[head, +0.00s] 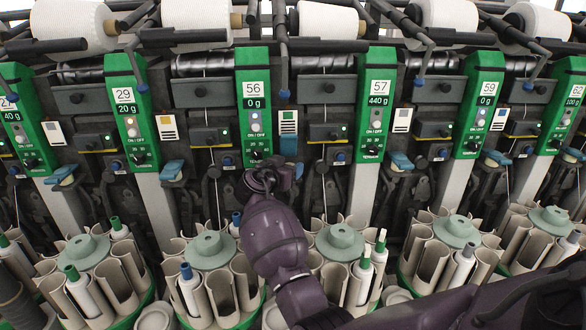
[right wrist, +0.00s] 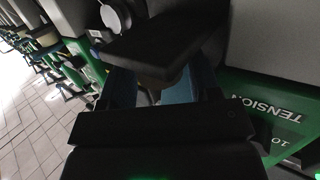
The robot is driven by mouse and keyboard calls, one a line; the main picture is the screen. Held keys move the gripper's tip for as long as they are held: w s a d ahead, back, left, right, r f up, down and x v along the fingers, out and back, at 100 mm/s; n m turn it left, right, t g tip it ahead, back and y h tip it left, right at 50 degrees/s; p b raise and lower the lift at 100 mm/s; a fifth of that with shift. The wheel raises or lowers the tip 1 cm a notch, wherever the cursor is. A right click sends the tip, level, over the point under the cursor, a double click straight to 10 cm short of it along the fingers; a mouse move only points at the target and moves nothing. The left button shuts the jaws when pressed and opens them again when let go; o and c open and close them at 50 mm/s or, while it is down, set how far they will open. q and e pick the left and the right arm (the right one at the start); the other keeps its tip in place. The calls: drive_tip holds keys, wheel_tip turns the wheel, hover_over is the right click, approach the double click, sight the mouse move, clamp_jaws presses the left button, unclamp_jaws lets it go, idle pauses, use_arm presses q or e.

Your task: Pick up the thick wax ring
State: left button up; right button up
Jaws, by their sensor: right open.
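My right gripper (head: 270,180) is at the front of the winding unit numbered 56, below its green panel. In the right wrist view the open gripper (right wrist: 152,88) shows its blue fingers apart, with a dark machine part (right wrist: 150,55) across and just beyond them. A small pale patch shows between the fingers; I cannot tell what it is. A pale round disc (right wrist: 116,17) shows near the top of that view; I cannot tell whether it is the thick wax ring. I cannot make out the wax ring for certain in either view. My left gripper is not in view.
Green panel 56 (head: 254,105) stands right above my gripper, with panel 57 (head: 376,105) to its right. White yarn packages (head: 328,20) line the top. Round holders with tubes, such as the grey-green hub (head: 340,241), crowd below. A tiled floor (right wrist: 40,135) is open at left.

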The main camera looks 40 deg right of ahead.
drive_tip(key=shift+a, duration=0.1)
drive_tip(key=c, duration=0.7)
